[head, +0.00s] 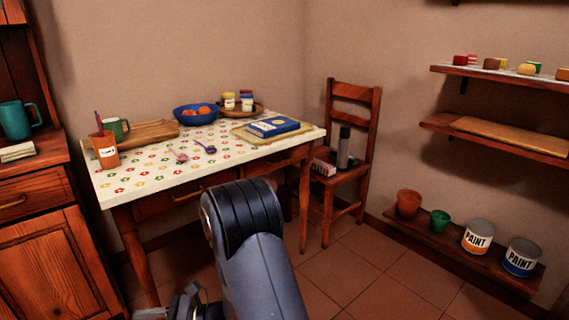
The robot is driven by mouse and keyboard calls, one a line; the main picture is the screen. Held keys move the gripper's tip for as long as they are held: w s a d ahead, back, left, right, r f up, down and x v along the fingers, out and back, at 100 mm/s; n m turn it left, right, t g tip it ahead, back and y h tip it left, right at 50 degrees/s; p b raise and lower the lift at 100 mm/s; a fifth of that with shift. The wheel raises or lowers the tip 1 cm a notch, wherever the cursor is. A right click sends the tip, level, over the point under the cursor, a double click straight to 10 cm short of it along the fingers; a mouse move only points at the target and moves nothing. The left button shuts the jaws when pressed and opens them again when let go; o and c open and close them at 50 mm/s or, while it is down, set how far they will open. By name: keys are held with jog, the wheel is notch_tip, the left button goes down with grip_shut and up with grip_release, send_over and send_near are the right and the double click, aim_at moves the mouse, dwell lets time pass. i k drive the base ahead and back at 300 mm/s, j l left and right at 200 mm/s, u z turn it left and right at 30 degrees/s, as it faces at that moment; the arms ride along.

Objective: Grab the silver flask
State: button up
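The silver flask (343,155) stands upright on the seat of the wooden chair (352,177), beside the table's right end. It is a slim grey cylinder with a lighter body and a darker top. A small box-like item (324,168) lies beside it on the seat, to its left. My gripper (184,306) shows only in part at the bottom edge, left of my arm, far from the flask and in front of the table. Its fingertips are not clearly visible, so I cannot tell whether it is open or shut.
A table (140,183) with a patterned top holds a blue bowl (196,117), cups, spoons and a blue book (273,126). Wall shelves (500,75) are at right. A low shelf (455,250) holds pots and paint cans. The tiled floor (385,290) before the chair is clear.

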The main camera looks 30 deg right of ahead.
aim_at(344, 144)
jog(key=i+l+z, duration=0.1)
jog(key=z, duration=0.35)
jog(key=i+l+z, duration=0.1)
jog(key=z, duration=0.35)
jog(key=i+z, duration=0.15)
jog(key=z, duration=0.25)
jog(key=i+z, duration=0.15)
jog(key=z, duration=0.3)
jog(key=i+j+z, duration=0.4)
jog(key=i+j, duration=0.25)
jog(key=i, duration=0.3)
jog(key=i+j+z, duration=0.35)
jog(key=i+j, duration=0.5)
